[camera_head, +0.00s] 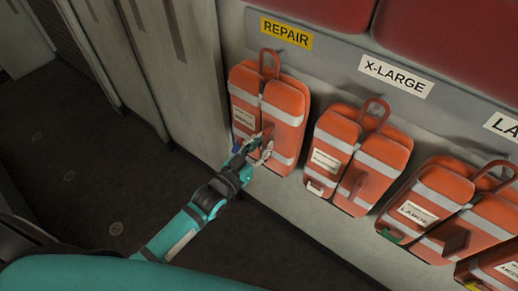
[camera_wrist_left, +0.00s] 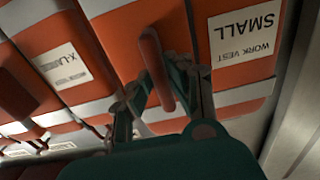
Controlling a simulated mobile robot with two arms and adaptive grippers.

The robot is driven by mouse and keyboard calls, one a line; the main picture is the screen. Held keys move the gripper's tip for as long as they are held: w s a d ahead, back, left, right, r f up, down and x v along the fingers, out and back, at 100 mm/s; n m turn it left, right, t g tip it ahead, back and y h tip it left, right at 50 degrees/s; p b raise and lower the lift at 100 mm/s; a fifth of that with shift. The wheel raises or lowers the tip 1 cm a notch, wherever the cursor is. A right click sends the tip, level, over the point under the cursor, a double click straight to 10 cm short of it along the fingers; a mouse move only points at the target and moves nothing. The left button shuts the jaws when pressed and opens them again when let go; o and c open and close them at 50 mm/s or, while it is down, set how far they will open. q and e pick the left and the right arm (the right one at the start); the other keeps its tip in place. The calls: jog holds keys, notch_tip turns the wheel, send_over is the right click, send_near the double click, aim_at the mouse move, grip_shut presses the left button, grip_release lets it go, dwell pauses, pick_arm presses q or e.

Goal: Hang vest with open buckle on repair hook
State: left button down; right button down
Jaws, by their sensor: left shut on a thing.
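An orange vest with grey bands (camera_head: 284,103) hangs flat on the wall under the yellow REPAIR sign (camera_head: 286,33). Its top loop (camera_head: 269,62) is at the hook place; the hook itself is hard to make out. My left gripper (camera_head: 262,146) is at the vest's lower front. In the left wrist view, the gripper (camera_wrist_left: 165,100) is shut on an orange bar-like grip (camera_wrist_left: 156,65) standing out from the vest, whose label (camera_wrist_left: 243,38) reads WORK VEST SMALL. A blue tab (camera_head: 236,147) shows at its lower left. I cannot tell whether its buckle is open. My right gripper is out of view.
A second orange vest (camera_head: 374,150) hangs under the X-LARGE sign (camera_head: 396,75). More vests, one labelled LARGE (camera_head: 432,204), hang further right. Red pads (camera_head: 450,45) are above the rail. Dark open floor (camera_head: 80,170) lies left and below; grey wall panels stand behind.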

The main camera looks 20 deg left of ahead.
pick_arm(q)
jog(key=shift+b+x, duration=0.35)
jog(key=shift+x, duration=0.45)
jog(key=shift+w+d+f+b, duration=0.25)
jog(key=shift+w+f+b, duration=0.25)
jog(key=shift+f+b, duration=0.1)
jog(key=shift+w+f, duration=0.1)
jog(key=shift+f, duration=0.2)
